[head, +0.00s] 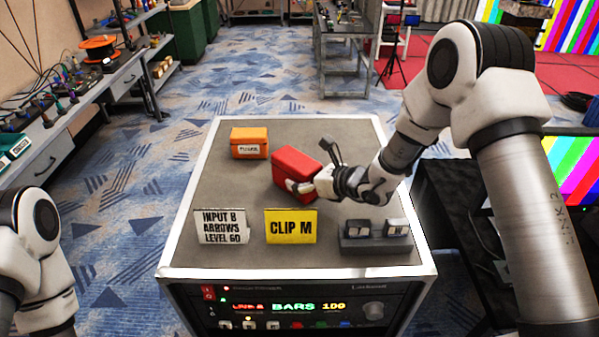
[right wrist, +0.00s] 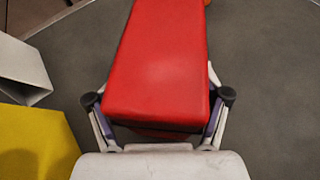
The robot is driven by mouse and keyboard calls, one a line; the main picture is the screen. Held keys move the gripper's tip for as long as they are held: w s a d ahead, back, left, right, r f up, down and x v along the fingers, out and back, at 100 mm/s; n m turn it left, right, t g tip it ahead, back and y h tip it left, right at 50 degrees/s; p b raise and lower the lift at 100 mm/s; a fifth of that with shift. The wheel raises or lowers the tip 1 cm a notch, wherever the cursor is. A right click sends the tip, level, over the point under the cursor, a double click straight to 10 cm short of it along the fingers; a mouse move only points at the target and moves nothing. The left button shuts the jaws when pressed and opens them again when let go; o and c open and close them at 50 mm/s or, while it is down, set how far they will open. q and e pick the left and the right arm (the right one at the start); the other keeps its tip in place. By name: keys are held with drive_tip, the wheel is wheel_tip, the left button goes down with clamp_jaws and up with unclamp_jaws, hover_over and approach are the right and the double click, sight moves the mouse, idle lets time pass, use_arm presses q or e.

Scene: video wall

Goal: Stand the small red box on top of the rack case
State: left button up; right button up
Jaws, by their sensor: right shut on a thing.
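The small red box (head: 295,169) is at the middle of the grey top of the rack case (head: 340,133) in the head view. My right gripper (head: 305,187) is shut on the red box, reaching in from the right. In the right wrist view the red box (right wrist: 160,65) lies between the two fingers of my right gripper (right wrist: 160,115). The box looks tilted in the head view. I cannot tell whether its underside touches the case top. My left arm shows at the lower left edge of the head view, but its gripper is out of view.
On the case top stand an orange box (head: 249,143), a white card (head: 221,227), a yellow card (head: 290,226) and a dark two-button unit (head: 375,236). The yellow card (right wrist: 35,145) is close by in the right wrist view. The case top's far right area is clear.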

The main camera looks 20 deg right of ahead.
drive_tip(key=shift+w+f, duration=0.15)
drive_tip(key=shift+s+a+r, duration=0.15)
drive_tip(key=shift+s+r, duration=0.05)
drive_tip(key=shift+s, duration=0.15)
drive_tip(key=shift+s+b, duration=0.1)
drive_tip(key=shift+b, duration=0.25)
drive_tip(key=shift+f, duration=0.15)
drive_tip(key=o, duration=1.8)
drive_tip(key=shift+c, duration=0.2)
drive_tip(key=shift+w+f, duration=0.1)
drive_tip(key=shift+w, duration=0.15)
